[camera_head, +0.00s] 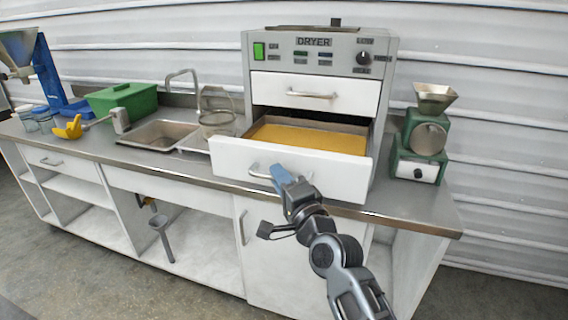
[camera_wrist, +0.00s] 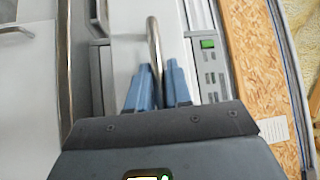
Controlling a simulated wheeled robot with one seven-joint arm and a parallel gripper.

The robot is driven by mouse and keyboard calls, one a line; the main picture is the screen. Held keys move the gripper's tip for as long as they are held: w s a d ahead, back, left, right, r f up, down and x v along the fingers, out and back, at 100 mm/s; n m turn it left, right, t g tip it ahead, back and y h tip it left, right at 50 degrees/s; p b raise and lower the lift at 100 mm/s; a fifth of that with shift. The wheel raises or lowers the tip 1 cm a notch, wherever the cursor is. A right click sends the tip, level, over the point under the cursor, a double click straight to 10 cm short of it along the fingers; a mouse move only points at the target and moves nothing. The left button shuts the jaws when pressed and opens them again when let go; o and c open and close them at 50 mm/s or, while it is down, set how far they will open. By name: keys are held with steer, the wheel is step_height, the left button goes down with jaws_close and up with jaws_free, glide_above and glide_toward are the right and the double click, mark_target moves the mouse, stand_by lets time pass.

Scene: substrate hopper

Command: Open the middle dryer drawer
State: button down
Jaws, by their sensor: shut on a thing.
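The dryer (camera_head: 313,49) stands on the counter with its top drawer (camera_head: 314,92) closed. The drawer below it (camera_head: 291,166) is pulled well out; its white front is forward of the cabinet and a tan-yellow layer shows inside. Any drawer under it is hidden. My gripper (camera_head: 277,173) is shut on the handle (camera_head: 257,170) of this pulled-out drawer. In the wrist view, the blue fingers of my gripper (camera_wrist: 157,72) stand on either side of the metal handle bar (camera_wrist: 153,35), with the white drawer front (camera_wrist: 125,50) behind.
A green scale-like device with a metal hopper (camera_head: 427,135) stands right of the dryer. A sink (camera_head: 160,134), a green box (camera_head: 122,99) and a yellow scoop (camera_head: 69,128) are to the left. The counter's front edge (camera_head: 400,217) and a cupboard door handle (camera_head: 242,228) lie below the drawer.

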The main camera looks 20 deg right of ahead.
steer(key=shift+s+a, duration=0.15)
steer(key=shift+s, duration=0.2)
steer(key=shift+f, duration=0.1)
steer(key=c, duration=1.2)
jaws_free()
steer(key=shift+o, duration=0.2)
steer(key=v, duration=0.7)
steer(key=shift+s+b, duration=0.35)
steer(key=shift+b, duration=0.1)
